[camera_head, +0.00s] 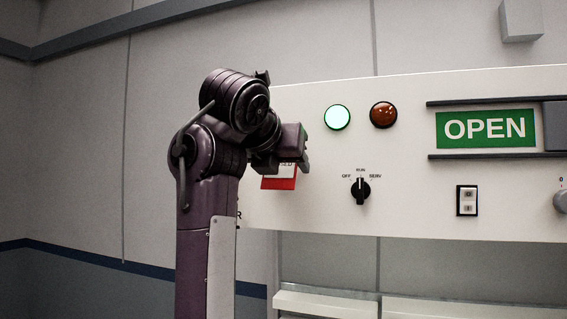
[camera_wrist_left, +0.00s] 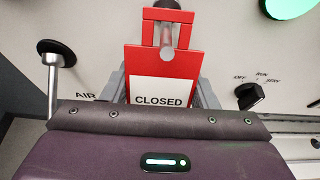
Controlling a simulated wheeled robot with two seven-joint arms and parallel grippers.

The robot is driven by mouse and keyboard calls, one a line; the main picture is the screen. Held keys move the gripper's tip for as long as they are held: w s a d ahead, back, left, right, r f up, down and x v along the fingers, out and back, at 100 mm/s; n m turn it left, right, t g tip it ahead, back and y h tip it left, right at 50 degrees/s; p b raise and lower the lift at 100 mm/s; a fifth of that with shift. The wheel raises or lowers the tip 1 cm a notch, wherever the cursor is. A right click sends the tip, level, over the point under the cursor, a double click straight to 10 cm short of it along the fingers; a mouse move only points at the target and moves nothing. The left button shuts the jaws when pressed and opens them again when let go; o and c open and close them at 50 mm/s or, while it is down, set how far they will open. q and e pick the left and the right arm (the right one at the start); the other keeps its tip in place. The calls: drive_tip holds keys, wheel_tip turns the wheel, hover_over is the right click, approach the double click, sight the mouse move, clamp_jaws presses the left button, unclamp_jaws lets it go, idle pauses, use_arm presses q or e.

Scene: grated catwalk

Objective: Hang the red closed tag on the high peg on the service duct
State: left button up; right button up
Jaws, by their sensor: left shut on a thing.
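The red closed tag (camera_wrist_left: 135,62), with a white "CLOSED" label, hangs upright in front of the pale panel. It also shows in the head view as a red and white edge (camera_head: 279,183) below my left gripper (camera_head: 303,150). In the left wrist view my left gripper (camera_wrist_left: 163,92) is shut on the tag, with a grey finger at each side. A grey peg (camera_wrist_left: 166,36) shows in the tag's top opening, and its rounded end overlaps the tag's face. I cannot tell whether the tag bears on it. My right gripper is not in view.
The panel (camera_head: 420,210) carries a lit green lamp (camera_head: 337,117), a red lamp (camera_head: 383,114), a rotary switch (camera_head: 360,189), a rocker switch (camera_head: 467,200) and a green OPEN sign (camera_head: 487,128).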

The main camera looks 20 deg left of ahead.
use_arm(q)
drive_tip(key=shift+s, duration=0.15)
drive_tip(key=o, duration=1.1)
drive_tip(key=b+v, duration=0.6)
drive_tip(key=v, duration=0.1)
drive_tip(key=shift+s, duration=0.3)
